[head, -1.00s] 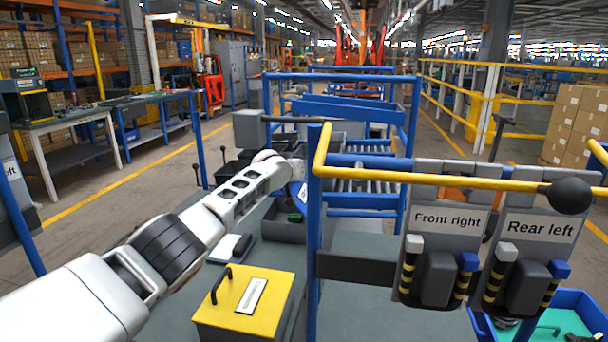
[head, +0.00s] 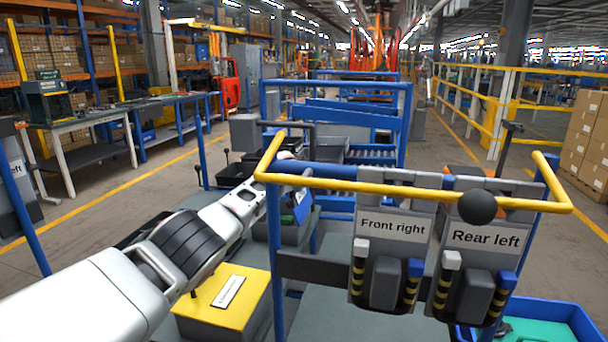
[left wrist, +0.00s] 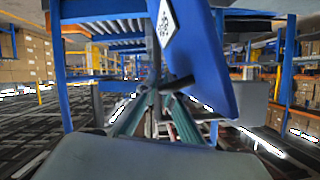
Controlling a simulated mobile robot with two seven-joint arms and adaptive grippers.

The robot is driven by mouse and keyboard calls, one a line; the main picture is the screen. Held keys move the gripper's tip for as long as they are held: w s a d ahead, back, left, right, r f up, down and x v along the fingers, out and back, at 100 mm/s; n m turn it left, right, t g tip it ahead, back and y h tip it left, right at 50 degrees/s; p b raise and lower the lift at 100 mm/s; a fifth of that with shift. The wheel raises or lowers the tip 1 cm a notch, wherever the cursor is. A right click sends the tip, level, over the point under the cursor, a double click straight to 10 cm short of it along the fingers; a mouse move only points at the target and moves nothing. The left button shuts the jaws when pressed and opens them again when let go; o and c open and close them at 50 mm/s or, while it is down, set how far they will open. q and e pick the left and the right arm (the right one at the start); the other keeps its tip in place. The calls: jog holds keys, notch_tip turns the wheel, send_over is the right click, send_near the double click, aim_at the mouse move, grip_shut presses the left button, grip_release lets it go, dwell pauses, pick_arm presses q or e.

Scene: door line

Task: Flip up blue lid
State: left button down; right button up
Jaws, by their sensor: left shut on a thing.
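The blue lid (left wrist: 205,65) is a flat panel with a white diamond label, standing steeply tilted close in front of the left wrist camera. In the head view it shows small as a blue panel (head: 302,207) beside the end of my left arm, above a dark grey bin (head: 289,232). My left gripper (left wrist: 160,88) has its fingers closed together at the panel's lower left edge. The exact contact is partly hidden by a dark bar there. My right gripper is out of view.
A yellow rail with a black ball (head: 477,207) and blue posts crosses close in front. A yellow box (head: 222,298) lies below my left arm. Two grey holders with signs (head: 393,227) hang at right, above a blue tray (head: 553,310). Workbenches stand at left.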

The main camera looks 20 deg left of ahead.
pick_arm(q)
jog(key=shift+d, duration=0.8)
jog(key=c, duration=2.4)
grip_release()
jog(key=shift+c, duration=0.2)
jog(key=v, duration=1.2)
